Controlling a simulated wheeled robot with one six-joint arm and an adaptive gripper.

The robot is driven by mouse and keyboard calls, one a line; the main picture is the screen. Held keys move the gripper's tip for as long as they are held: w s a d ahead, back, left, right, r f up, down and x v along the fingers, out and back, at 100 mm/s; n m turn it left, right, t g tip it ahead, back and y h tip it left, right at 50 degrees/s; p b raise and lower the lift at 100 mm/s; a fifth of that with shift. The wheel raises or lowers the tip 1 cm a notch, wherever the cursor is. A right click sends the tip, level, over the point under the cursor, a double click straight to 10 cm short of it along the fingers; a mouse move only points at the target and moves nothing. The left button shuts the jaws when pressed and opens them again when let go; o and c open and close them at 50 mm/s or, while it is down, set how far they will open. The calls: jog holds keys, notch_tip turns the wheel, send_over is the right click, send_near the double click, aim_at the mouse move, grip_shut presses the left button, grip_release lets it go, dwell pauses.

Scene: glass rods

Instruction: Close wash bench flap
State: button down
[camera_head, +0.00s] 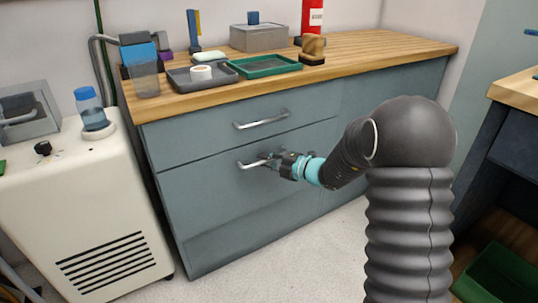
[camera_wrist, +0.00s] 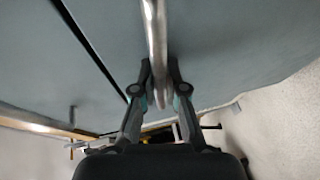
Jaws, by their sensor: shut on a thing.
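The wash bench is a grey-blue cabinet under a wooden top (camera_head: 350,62). Its lower front, which I take as the flap (camera_head: 215,205), looks close to flush with the fronts around it; I cannot tell if a small gap is left. The flap's metal bar handle (camera_head: 246,166) runs up the middle of the wrist view (camera_wrist: 155,25). My gripper (camera_head: 270,161) is at the right part of this handle. In the wrist view its two fingers (camera_wrist: 158,72) stand on either side of the bar, shut on it. The fingers hide part of the handle.
An upper front with its own handle (camera_head: 262,120) is above the flap. Trays, including a green one (camera_head: 265,67), and bottles stand on the top. A white machine (camera_head: 90,200) stands close at the left. The floor in front (camera_head: 285,265) is clear.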

jog(key=shift+w+a, duration=0.1)
jog(key=shift+a, duration=0.15)
jog(key=c, duration=1.5)
grip_release()
jog(key=shift+d+r, duration=0.1)
jog(key=shift+d, duration=0.3)
jog(key=v, duration=1.1)
jog(key=shift+s, duration=0.25)
